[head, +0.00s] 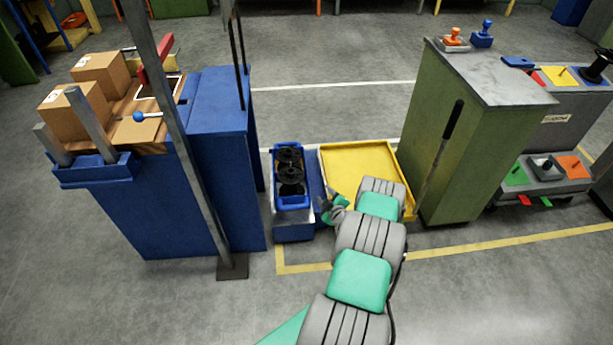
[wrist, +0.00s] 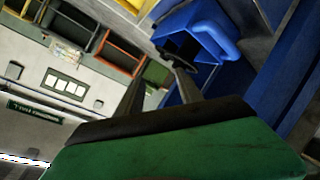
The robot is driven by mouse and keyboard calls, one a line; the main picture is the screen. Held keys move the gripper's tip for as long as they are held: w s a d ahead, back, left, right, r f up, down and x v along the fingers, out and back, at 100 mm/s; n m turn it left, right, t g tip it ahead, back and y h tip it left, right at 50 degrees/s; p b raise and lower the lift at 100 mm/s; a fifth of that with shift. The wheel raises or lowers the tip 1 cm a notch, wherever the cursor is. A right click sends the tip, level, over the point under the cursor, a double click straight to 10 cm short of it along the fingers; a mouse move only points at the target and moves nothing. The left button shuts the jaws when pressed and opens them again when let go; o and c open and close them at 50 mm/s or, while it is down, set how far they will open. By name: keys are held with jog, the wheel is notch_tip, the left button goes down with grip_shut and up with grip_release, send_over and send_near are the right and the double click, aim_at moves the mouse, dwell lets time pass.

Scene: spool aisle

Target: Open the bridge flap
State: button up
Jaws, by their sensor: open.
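A flat yellow panel (head: 355,165) with a raised rim lies low between the blue cabinet and the green cabinet; I cannot tell for sure whether it is the bridge flap. My gripper (head: 334,208) is at the panel's left front side, close to a blue bin (head: 276,180) holding black spools.
A blue cabinet (head: 190,200) with boxes stands left, behind a grey post (head: 195,165). A green cabinet (head: 455,150) stands right, with a dark bar (head: 440,150) at its side. A grey trolley (head: 560,130) is farther right. The floor behind is open.

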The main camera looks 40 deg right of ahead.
jog(key=w+a+r+y, duration=0.1)
jog(key=w+a+r, duration=0.1)
jog(key=w+r, duration=0.1)
jog(key=w+a+r+n+y+p, duration=0.1)
jog(key=w+a+r, duration=0.1)
jog(key=r, duration=0.3)
jog(key=shift+w+a+r+g+y, duration=0.3)
jog(key=shift+w+y, duration=0.1)
jog(key=shift+w, duration=0.1)
